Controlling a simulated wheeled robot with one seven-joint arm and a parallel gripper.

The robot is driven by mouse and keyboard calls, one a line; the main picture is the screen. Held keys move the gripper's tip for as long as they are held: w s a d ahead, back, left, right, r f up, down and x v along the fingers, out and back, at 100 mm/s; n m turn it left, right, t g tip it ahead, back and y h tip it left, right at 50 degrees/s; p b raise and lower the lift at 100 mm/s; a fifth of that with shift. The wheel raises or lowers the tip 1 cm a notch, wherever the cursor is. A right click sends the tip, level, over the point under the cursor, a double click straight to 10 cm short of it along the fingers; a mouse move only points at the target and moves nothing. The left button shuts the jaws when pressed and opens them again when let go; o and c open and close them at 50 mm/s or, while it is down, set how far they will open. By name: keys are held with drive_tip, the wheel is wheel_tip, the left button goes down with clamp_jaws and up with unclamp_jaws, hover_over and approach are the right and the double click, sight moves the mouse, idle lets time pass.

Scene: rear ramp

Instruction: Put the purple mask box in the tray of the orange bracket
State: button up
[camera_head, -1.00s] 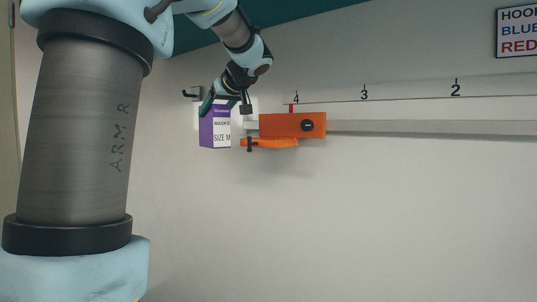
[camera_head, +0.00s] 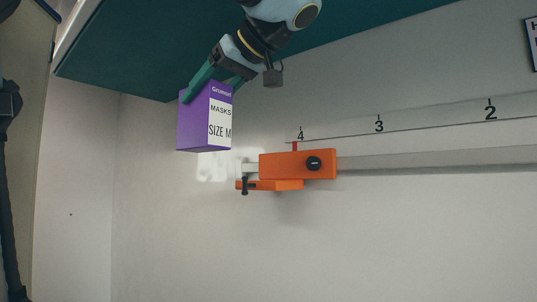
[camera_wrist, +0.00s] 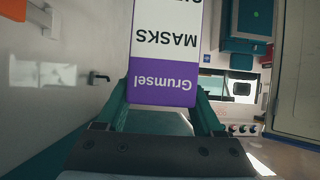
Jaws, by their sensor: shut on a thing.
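The purple mask box (camera_head: 196,122) has a white label reading "MASKS SIZE M". My gripper (camera_head: 209,83) is shut on its top end, and the box hangs below the fingers, upright with a slight tilt. In the wrist view the box (camera_wrist: 163,80) sits between the two green fingers (camera_wrist: 165,112). The orange bracket (camera_head: 290,165) is on a wall rail, with a black knob and a red pointer near the mark 4. Its low orange tray (camera_head: 275,185) shows edge-on below the bracket body, to the right of and lower than the box. The tray's inside is hidden.
The pale rail (camera_head: 430,160) runs right from the bracket along the wall, under a numbered scale (camera_head: 400,122). A small black clamp (camera_head: 245,185) stands at the tray's left end. A black hook (camera_wrist: 97,77) shows left in the wrist view. The wall below is bare.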

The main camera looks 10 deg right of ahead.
drive_tip(key=w+d+r+p, duration=0.1)
drive_tip(key=p, duration=0.3)
drive_tip(key=shift+w+d+f+p, duration=0.15)
drive_tip(key=shift+w+d+p, duration=0.15)
drive_tip(key=shift+p, duration=0.3)
drive_tip(key=w+d+p, duration=0.3)
drive_tip(key=w+d, duration=0.8)
drive_tip(key=d, duration=0.1)
wheel_tip(320, 180, down, 8)
drive_tip(key=shift+w+p, duration=0.2)
drive_tip(key=shift+p, duration=0.1)
drive_tip(key=o, duration=1.2)
drive_tip(key=shift+d, duration=0.1)
